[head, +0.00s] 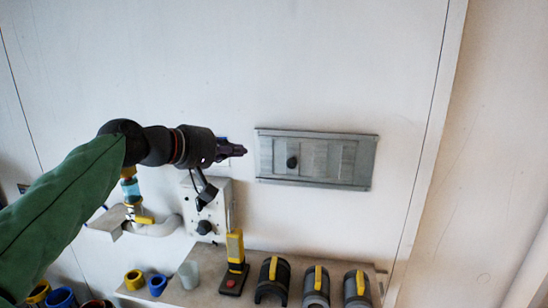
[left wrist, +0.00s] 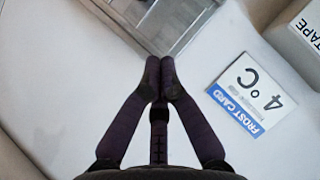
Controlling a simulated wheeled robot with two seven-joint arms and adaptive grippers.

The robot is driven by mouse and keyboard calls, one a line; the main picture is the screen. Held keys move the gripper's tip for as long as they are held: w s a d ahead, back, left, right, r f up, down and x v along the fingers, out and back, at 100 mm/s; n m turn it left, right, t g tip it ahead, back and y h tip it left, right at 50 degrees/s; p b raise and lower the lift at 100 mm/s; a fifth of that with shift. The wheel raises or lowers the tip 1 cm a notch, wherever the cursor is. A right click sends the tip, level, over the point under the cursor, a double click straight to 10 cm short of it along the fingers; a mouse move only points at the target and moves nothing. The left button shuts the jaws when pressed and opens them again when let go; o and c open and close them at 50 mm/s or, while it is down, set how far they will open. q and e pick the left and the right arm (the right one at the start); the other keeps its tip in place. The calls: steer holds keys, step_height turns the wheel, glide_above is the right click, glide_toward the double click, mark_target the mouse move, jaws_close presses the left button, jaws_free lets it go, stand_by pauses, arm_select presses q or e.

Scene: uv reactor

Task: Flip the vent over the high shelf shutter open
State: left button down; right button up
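The shutter (head: 335,160) is a grey metal framed panel on the white wall, right of centre in the head view. It has upright panels and a round dark knob (head: 292,162) on its left part. I cannot tell a separate vent flap from the panel. My left gripper (head: 241,150) points right, just left of the panel's left edge, and looks apart from it. In the left wrist view its two dark fingers (left wrist: 160,62) are together with nothing visible between them. Part of a grey frame (left wrist: 190,30), likely the shutter's, shows beyond the fingertips. My right gripper is not in view.
Below the shutter, a shelf (head: 205,297) carries several grey and yellow cylinders (head: 316,285) and a yellow-black device with a red button (head: 234,268). A control box with a dark knob (head: 204,227) is under my left wrist. A frost card (left wrist: 250,95) shows in the left wrist view.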

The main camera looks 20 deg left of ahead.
arm_select(q)
steer(key=p, duration=0.2)
glide_toward(288, 159)
steer(key=w, duration=0.1)
steer(key=w+a, duration=0.1)
steer(key=w, duration=0.1)
steer(key=shift+a, duration=0.3)
steer(key=shift+w+d+f+p, duration=0.15)
steer(key=shift+d+f+p, duration=0.05)
steer(key=shift+d, duration=0.3)
steer(key=shift+w+d+f+p, duration=0.15)
steer(key=shift+d+f+p, duration=0.1)
steer(key=shift+d, duration=0.2)
steer(key=shift+w+d+f, duration=0.1)
steer(key=shift+d+f, duration=0.15)
steer(key=shift+d, duration=0.2)
steer(key=shift+w+f, duration=0.15)
